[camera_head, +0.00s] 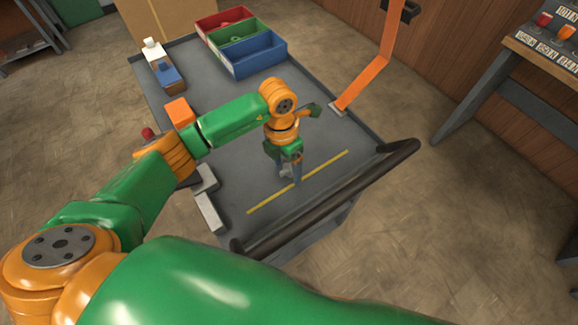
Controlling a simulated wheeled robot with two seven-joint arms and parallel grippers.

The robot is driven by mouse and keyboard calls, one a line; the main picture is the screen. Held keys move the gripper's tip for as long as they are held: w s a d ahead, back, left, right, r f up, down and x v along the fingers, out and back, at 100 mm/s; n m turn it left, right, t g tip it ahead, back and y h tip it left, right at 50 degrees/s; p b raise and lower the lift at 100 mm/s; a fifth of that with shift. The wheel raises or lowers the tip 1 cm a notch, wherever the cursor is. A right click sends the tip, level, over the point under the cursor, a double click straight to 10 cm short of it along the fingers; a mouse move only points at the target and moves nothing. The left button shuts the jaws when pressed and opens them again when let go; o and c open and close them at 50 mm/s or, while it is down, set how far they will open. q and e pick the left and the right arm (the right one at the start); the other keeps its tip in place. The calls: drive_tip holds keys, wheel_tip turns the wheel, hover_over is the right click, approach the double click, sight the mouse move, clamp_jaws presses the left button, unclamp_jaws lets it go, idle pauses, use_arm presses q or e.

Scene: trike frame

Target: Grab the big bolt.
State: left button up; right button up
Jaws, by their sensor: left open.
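My left gripper (291,176) points down over the grey cart top (225,170), close to the yellow line (330,164). It is open. A small grey shape shows at its fingertips, but I cannot tell whether this is the big bolt or part of the gripper. No big bolt can be made out clearly elsewhere on the cart; the left arm covers part of the top. My right gripper is not in view.
Red, green and blue bins (255,68) stand at the cart's far end. White and blue items (167,74) and an orange block (179,112) lie along its left side. An orange strap (372,75) hangs on the right. A dark handle (335,200) crosses the near edge.

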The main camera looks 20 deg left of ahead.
use_arm(q)
clamp_jaws()
drive_tip(key=shift+r, duration=0.1)
